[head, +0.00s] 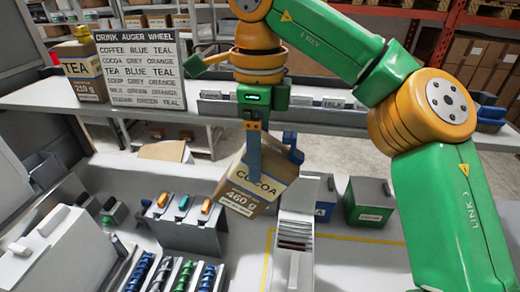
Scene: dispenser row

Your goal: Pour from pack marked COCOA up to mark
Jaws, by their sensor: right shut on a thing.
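The pack marked COCOA (262,187), a brown and cream carton reading 460 g, hangs above the bench, tilted. My right gripper (272,163) is shut on it from above, with one blue finger across its front face. The pack is just left of a tall pale grey unit (297,210) with dark slats in its front. I cannot tell whether anything is coming out of the pack. No fill mark can be made out. My left gripper is not in view.
A sign (140,70) pairs drinks with auger and wheel colours. A TEA pack (84,72) stands at the back left. A grey stand (180,225) holds coloured pieces, with several augers (172,275) in front. A green bin (368,202) stands right of the pale unit.

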